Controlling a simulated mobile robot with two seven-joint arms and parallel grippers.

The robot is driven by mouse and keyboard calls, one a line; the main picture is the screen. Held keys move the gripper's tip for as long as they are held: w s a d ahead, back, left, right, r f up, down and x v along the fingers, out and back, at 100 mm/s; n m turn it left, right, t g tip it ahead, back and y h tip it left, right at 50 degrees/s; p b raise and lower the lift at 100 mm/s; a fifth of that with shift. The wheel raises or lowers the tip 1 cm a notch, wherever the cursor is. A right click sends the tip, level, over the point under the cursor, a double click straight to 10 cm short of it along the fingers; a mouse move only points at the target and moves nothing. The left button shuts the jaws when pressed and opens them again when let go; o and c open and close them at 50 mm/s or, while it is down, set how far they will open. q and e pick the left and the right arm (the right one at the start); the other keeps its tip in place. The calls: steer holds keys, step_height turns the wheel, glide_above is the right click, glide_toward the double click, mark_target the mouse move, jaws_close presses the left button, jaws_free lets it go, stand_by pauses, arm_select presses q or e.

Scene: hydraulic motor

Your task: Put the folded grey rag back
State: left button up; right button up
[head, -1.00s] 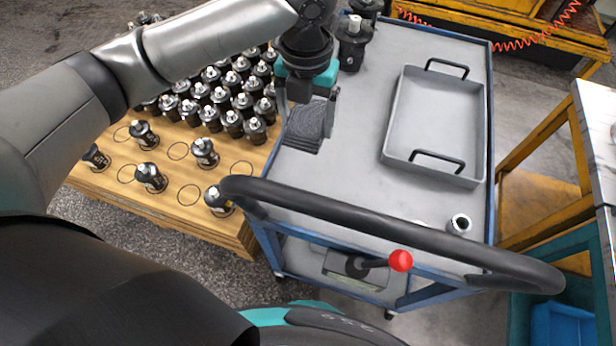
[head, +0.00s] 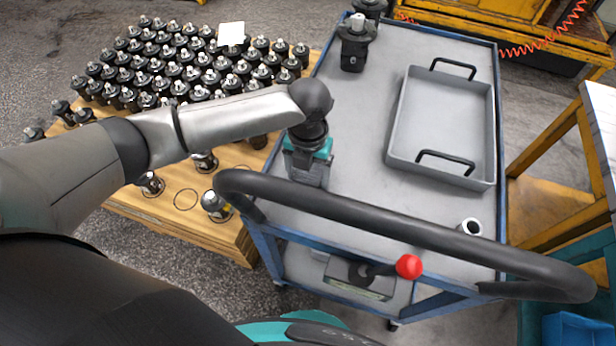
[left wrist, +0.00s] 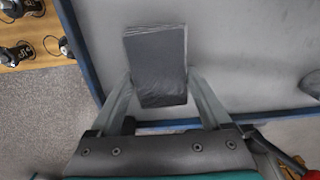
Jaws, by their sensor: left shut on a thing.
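The folded grey rag (left wrist: 157,62) shows in the left wrist view as a dark layered rectangle between my left gripper's two fingers. My left gripper (head: 306,172) is shut on it, over the near left corner of the cart top (head: 345,150). In the head view the gripper and wrist hide most or all of the rag. In the left wrist view the rag lies across grey cart surface, just inside the blue rim. I cannot tell whether it touches the surface or hangs above it. My right gripper is not in view.
A grey tray (head: 398,130) with two black handles sits on the cart's right. Black motor parts (head: 354,45) stand at the back, a metal ring (head: 470,227) at front right. The cart's black handle (head: 390,228) crosses in front. A wooden pallet (head: 225,235) holds several parts at left.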

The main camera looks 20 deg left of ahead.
mark_target(308, 176)
arm_select(q)
steer(key=shift+f, duration=0.65)
steer(key=shift+f, duration=0.1)
steer(key=o, duration=1)
step_height(308, 176, up, 12)
steer(key=p, duration=0.2)
steer(key=shift+p, duration=0.4)
